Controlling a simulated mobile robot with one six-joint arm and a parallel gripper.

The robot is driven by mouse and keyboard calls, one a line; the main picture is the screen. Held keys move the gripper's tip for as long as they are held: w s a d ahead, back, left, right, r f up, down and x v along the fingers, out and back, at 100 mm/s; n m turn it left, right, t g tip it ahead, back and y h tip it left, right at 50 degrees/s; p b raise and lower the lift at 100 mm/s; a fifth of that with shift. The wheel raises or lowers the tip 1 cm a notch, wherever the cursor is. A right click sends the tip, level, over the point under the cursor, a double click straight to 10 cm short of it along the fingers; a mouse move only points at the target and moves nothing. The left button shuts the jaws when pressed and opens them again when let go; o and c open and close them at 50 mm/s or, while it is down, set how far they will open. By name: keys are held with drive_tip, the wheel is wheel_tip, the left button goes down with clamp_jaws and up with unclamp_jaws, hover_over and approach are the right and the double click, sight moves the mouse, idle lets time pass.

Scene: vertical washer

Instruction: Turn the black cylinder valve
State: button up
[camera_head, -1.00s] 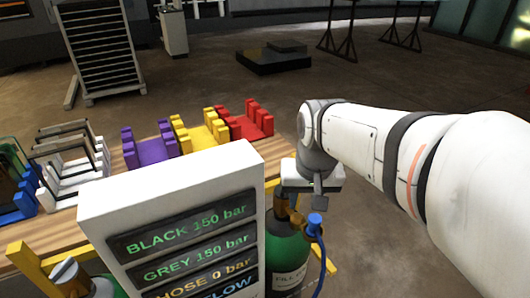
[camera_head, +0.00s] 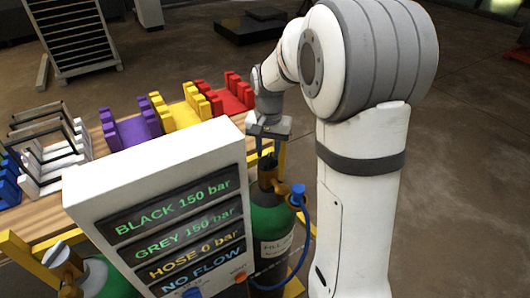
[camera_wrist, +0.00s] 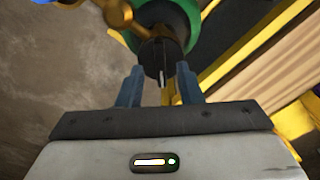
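The black valve (camera_head: 268,174) sits on top of a green cylinder (camera_head: 262,214) at the right of the display box. A brass fitting and a blue hose (camera_head: 307,225) come off its right side. My gripper (camera_head: 267,152) points down just above the valve. In the wrist view my gripper (camera_wrist: 160,72) is open, its two blue-grey fingers apart with the black valve (camera_wrist: 162,58) showing between and beyond them. I cannot tell whether the fingers touch it.
The white display box (camera_head: 150,170) stands close on the left, reading BLACK 150 bar, GREY 150 bar, HOSE 0 bar, NO FLOW. A second cylinder with a grey valve (camera_head: 66,268) is at bottom left. A wooden bench with coloured holders (camera_head: 130,130) lies behind.

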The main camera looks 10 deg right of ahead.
drive_tip(key=shift+f, duration=1)
drive_tip(key=shift+c, duration=0.3)
clamp_jaws()
